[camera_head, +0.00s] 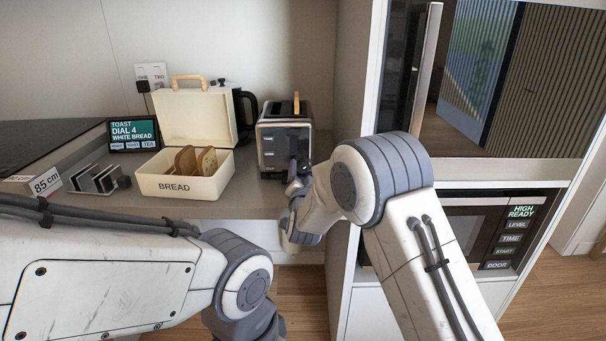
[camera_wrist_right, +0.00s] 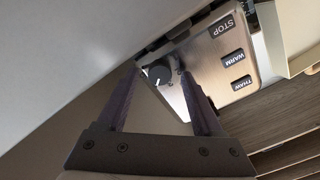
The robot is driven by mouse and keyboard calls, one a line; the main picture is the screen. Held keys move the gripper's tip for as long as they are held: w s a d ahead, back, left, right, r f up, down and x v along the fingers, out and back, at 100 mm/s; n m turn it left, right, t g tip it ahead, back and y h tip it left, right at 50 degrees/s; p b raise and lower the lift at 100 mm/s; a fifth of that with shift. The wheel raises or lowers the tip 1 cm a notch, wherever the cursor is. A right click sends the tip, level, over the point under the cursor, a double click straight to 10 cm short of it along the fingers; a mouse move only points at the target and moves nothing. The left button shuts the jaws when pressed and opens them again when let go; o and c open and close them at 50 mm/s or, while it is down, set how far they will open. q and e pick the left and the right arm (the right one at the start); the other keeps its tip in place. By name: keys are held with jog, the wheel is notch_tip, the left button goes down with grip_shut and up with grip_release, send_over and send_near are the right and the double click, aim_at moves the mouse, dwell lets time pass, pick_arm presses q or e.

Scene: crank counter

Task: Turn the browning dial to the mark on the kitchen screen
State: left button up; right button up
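The toaster (camera_head: 283,133) stands on the counter, with a bread slice showing at its top. Its metal panel (camera_wrist_right: 205,65) has STOP, WARM and THAW buttons in the right wrist view. The dark round browning dial (camera_wrist_right: 158,73) has a pale pointer line; its scale is too small to read. My right gripper (camera_wrist_right: 159,76) is open, its fingertips on either side of the dial; I cannot tell whether they touch it. In the head view the right gripper (camera_head: 297,175) is at the toaster's lower front and hides the dial. The kitchen screen (camera_head: 133,133) reads TOAST, DIAL 4, WHITE BREAD. My left gripper is out of view.
A cream BREAD box (camera_head: 175,186) with slices stands left of the toaster, its lid (camera_head: 193,115) upright behind. A dark kettle (camera_head: 246,108) is behind. A toast rack (camera_head: 97,178) is further left. A tall cabinet wall (camera_head: 355,100) bounds the right side.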

jog(key=s, duration=1)
jog(key=shift+s, duration=0.25)
